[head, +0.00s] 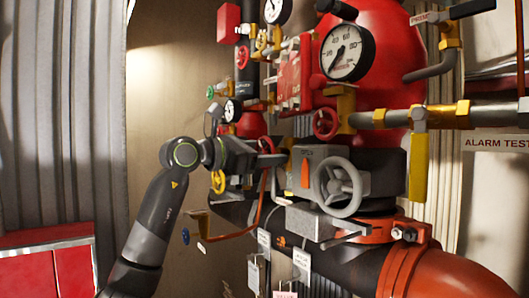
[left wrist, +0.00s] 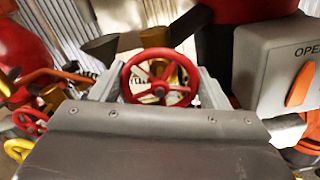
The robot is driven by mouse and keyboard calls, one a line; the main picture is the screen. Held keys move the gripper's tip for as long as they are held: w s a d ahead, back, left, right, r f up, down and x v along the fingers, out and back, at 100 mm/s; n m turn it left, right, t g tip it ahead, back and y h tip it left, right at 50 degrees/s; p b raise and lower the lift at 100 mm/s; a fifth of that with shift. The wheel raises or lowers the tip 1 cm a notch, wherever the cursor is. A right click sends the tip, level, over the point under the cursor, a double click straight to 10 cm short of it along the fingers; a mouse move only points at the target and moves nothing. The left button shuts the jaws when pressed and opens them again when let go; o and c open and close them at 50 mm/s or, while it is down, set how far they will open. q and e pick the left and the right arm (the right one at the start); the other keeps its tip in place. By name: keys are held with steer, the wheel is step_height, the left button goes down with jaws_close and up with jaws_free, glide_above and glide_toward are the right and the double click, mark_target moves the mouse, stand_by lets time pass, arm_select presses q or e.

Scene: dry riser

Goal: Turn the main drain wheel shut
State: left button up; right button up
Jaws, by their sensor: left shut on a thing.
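A red handwheel (left wrist: 133,84) with spokes sits between the two fingers of my left gripper (left wrist: 160,88) in the left wrist view. The fingers are shut on its rim from both sides. In the head view my left gripper (head: 272,159) reaches in from the left to the valves beside the grey box marked OPEN. The red handwheel (head: 266,144) there is small and partly hidden by the gripper. No label that I can read marks it as the main drain. My right gripper is not in view.
A large grey handwheel (head: 338,187) stands just right of my gripper. A second red wheel (head: 325,124), a yellow wheel (head: 218,182), gauges (head: 347,52) and pipes crowd around. A red cabinet (head: 48,262) stands at the lower left.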

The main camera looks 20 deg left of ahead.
arm_select(q)
steer(key=m, duration=0.5)
steer(key=shift+m, duration=0.3)
steer(key=m, duration=0.5)
steer(key=shift+f, duration=0.1)
steer(key=m, duration=0.5)
steer(key=shift+f+m, duration=0.1)
steer(key=shift+m, duration=0.3)
steer(key=shift+f+m, duration=0.1)
steer(key=shift+m, duration=2.1)
steer(key=o, duration=1)
